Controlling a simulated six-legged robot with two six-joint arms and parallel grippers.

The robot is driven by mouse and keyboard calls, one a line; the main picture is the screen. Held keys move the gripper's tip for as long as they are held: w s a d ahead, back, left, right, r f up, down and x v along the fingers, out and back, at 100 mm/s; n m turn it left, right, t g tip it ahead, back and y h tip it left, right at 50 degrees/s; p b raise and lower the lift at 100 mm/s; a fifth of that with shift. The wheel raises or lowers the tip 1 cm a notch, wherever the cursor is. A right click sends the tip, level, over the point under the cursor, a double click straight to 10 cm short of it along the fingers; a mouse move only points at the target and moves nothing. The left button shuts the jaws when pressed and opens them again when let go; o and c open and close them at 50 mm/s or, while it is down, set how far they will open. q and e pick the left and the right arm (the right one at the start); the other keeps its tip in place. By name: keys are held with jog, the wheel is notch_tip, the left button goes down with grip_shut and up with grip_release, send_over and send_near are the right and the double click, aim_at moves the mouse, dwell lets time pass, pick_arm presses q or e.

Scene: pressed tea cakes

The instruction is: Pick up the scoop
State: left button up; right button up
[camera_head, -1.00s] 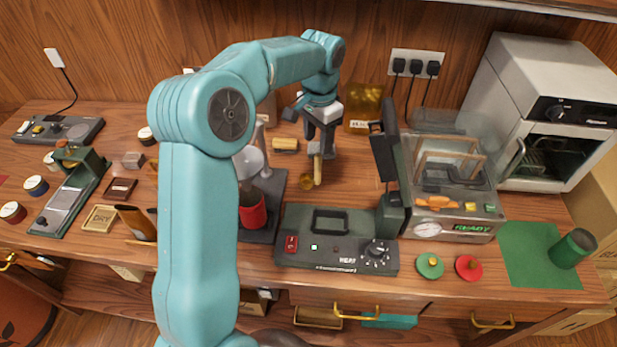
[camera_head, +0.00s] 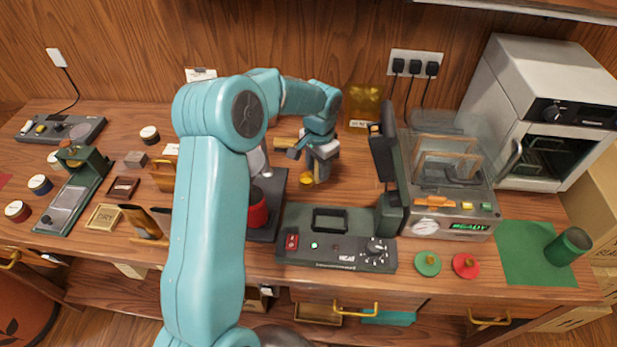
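The scoop (camera_head: 306,179) lies on the wooden bench behind the heat unit. Its small brass bowl shows, but its handle is mostly hidden by my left gripper. My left gripper (camera_head: 318,176) points down at the scoop's handle, just right of the bowl and close to the bench top. The view is too small and too covered to tell whether its fingers are apart or closed on the handle. My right gripper is not in view.
The heat unit (camera_head: 335,252) with a dial stands in front. A sealing machine (camera_head: 450,205) stands to the right, with a dark upright part near my gripper. A red cylinder on a dark stand (camera_head: 257,208) is at the left. A wooden-topped piece (camera_head: 285,143) lies behind.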

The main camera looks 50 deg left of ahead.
pick_arm(q)
jog(key=shift+w, duration=0.1)
grip_shut()
notch_tip(320, 180, up, 20)
dwell(0.5)
